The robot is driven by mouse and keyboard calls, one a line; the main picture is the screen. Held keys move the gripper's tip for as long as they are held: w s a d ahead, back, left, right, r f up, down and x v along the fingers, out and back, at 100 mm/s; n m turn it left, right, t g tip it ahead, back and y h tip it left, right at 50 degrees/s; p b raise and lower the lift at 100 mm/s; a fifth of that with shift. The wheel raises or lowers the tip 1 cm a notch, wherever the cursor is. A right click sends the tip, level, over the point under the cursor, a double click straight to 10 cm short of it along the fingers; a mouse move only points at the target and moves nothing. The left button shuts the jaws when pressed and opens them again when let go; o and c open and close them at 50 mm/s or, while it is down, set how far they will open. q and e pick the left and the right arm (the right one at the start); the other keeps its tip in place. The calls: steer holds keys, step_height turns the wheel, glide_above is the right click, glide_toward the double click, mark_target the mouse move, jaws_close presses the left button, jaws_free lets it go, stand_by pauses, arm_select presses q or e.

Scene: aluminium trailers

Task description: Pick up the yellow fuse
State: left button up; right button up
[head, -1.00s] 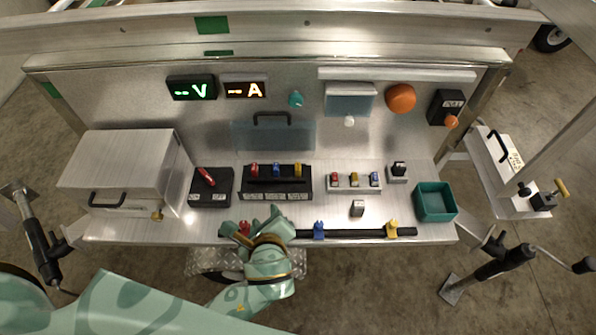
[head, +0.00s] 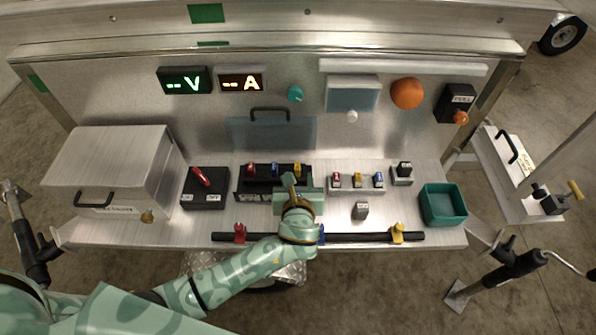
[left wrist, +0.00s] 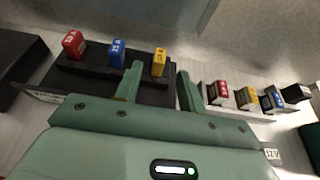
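A yellow fuse (head: 297,169) stands upright at the right end of the black fuse block (head: 240,197), beside a blue fuse (head: 274,169) and a red fuse (head: 250,169). In the left wrist view the yellow fuse (left wrist: 159,61) lies straight ahead, between the lines of the fingers. My left gripper (left wrist: 160,72) is open and empty, with a finger to either side of that line. In the head view my left gripper (head: 297,183) is over the right part of the block and hides some of it. Contact with the fuse cannot be told. My right gripper is out of view.
A pale rack to the right holds another yellow piece (head: 357,180) between a red and a blue one. A black bar (head: 365,237) with coloured clips runs along the front. A lever switch box (head: 206,190) stands left, a green tray (head: 443,203) right.

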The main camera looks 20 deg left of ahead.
mark_target(297, 172)
arm_select(q)
steer(key=b+x, duration=0.2)
steer(key=x, duration=0.2)
steer(key=shift+w+a+f, duration=0.15)
jaws_close()
